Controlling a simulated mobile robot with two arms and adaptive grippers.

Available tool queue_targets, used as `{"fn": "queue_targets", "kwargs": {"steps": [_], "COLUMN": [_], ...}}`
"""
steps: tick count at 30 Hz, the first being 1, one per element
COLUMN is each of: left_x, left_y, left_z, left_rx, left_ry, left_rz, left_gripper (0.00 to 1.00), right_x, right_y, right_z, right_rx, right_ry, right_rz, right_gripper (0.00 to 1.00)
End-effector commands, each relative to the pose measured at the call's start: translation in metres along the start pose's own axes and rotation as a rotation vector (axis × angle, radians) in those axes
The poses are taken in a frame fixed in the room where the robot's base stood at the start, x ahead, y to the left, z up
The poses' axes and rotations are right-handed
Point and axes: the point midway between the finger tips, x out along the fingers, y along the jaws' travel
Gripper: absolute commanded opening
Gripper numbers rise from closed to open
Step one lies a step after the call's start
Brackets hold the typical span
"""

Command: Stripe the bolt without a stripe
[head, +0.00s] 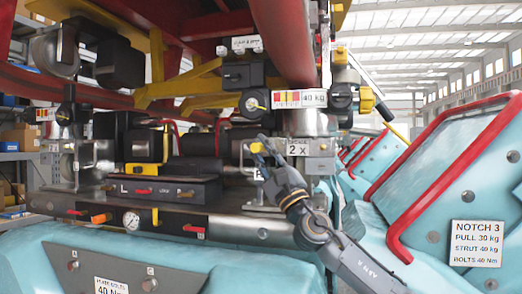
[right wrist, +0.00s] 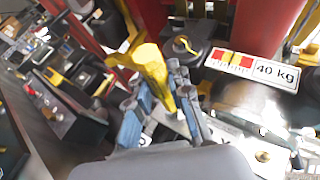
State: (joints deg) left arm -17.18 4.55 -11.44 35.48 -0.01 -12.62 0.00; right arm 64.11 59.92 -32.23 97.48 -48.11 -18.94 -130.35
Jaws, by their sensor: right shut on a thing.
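My right gripper (head: 262,158) is shut on a yellow pen-like tool (head: 256,147), in front of the train's wheel assembly. In the right wrist view the gripper's blue-grey fingers (right wrist: 163,118) close around this yellow tool (right wrist: 151,66), which is wide at the top and narrows between them. Behind it is a black round part with a yellow mark (right wrist: 185,46), also in the head view (head: 252,103). Bolt heads marked A (head: 73,266) and C (head: 149,285) sit on a grey plate at lower left; stripes on them are too small to tell. My left gripper is out of view.
A "40 kg" sign (head: 300,98) and a "2 X" plate (head: 297,149) are close to my right gripper. Turquoise cars with red bars (head: 398,205) crowd the right.

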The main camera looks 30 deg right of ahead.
Motion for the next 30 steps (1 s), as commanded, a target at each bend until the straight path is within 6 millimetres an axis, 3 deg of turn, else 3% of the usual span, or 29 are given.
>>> {"fn": "queue_targets", "kwargs": {"steps": [30], "left_x": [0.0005], "left_y": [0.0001], "left_z": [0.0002], "left_rx": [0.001], "left_ry": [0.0], "left_rz": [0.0], "left_gripper": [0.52], "right_x": [0.0046], "right_y": [0.0016], "right_z": [-0.0051], "right_rx": [0.001], "right_ry": [0.0], "right_rz": [-0.001], "right_gripper": [0.0]}}
